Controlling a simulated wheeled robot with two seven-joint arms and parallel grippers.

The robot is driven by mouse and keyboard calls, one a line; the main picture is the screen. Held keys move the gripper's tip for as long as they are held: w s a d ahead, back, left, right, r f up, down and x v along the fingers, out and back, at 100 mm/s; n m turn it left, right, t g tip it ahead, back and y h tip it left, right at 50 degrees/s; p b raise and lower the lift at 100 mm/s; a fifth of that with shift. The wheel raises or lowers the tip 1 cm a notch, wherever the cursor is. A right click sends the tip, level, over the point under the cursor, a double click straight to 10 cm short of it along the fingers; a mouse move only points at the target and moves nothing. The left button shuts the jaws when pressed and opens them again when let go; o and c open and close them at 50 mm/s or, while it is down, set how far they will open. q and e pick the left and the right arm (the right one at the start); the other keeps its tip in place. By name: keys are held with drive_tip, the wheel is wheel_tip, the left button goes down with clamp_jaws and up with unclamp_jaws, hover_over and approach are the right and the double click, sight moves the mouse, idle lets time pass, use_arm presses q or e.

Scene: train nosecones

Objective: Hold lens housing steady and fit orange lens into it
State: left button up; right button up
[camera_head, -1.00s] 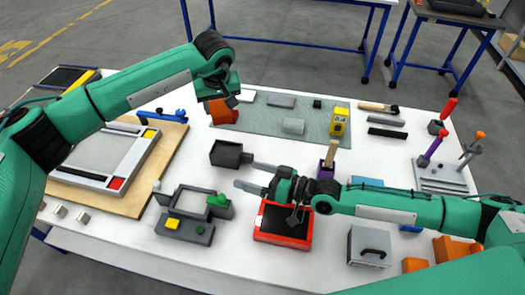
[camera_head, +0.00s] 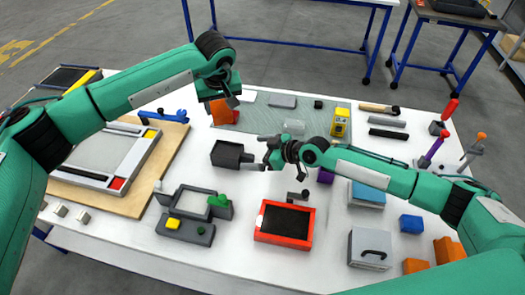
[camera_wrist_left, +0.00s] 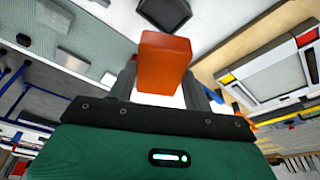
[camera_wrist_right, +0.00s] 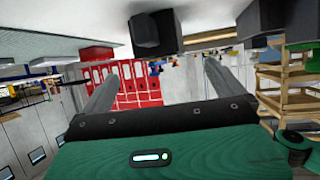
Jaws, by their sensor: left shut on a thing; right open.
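The orange lens (camera_head: 222,111) is a block held in my left gripper (camera_head: 222,100), above the back left of the white table. It fills the middle of the left wrist view (camera_wrist_left: 163,62), between the fingers. The lens housing (camera_head: 227,153) is a dark grey box on the table, below and in front of the lens and apart from it. My right gripper (camera_head: 262,152) is open and empty just right of the housing, with its fingers toward it. In the right wrist view the housing (camera_wrist_right: 155,33) is beyond and above the fingers. The left fingertips are partly hidden in the head view.
A red tray (camera_head: 258,228) and a grey fixture (camera_head: 190,236) with yellow and green parts stand in front. A wooden board with a frame (camera_head: 160,165) lies left. A grey-green mat (camera_head: 310,110) with a yellow device (camera_head: 340,122) lies behind. White table is bare around the housing.

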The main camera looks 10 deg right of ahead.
sight(232, 152)
drive_tip(key=x, duration=0.9)
drive_tip(key=shift+w+a+f, duration=0.15)
drive_tip(key=shift+a, duration=0.15)
drive_tip(key=shift+c, duration=0.5)
drive_tip(key=c, duration=1.3)
